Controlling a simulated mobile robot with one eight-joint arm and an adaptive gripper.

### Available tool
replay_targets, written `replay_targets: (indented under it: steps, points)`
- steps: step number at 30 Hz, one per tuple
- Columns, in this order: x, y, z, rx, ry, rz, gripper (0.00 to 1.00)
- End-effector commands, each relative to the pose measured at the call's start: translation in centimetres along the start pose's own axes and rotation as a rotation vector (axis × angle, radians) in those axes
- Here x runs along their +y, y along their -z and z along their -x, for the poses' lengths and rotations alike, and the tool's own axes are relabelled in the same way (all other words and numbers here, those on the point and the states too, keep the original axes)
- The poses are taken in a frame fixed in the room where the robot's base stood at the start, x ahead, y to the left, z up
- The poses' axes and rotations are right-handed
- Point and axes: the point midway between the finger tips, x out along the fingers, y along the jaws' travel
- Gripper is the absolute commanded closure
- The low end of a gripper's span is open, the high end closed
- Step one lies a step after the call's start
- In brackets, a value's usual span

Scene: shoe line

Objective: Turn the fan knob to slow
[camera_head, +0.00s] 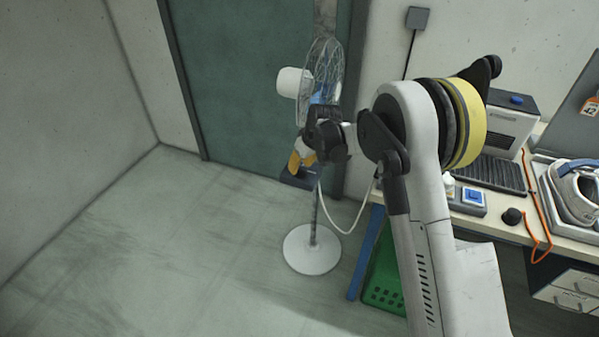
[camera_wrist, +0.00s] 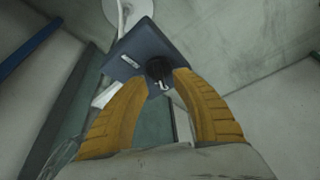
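The white standing fan (camera_head: 311,258) stands on the floor in front of the green door, its wire cage facing right. Its dark blue control box (camera_wrist: 137,50) is on the pole, mostly hidden behind my gripper in the head view. In the wrist view a round black knob (camera_wrist: 157,68) with a small pale mark sits on the box. The speed setting cannot be read. My gripper (camera_wrist: 162,80) has its yellow fingers apart, one tip on each side of the knob. It looks open; contact is unclear. It also shows beside the pole in the head view (camera_head: 301,160).
A white cable hangs by the pole. The floor to the left is clear.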

Motion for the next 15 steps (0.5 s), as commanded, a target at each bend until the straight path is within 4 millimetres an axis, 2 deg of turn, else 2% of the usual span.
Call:
replay_targets:
  steps: [1,4,14,15]
  points:
    - [0.0,-0.1,-0.8,0.0,0.0,0.0,0.68]
    - [0.0,0.0,-1.6,0.0,0.0,0.0,0.68]
    - [0.0,0.0,-1.9,0.0,0.0,-0.001,0.68]
    - [0.0,0.0,-1.9,0.0,0.0,-0.001,0.75]
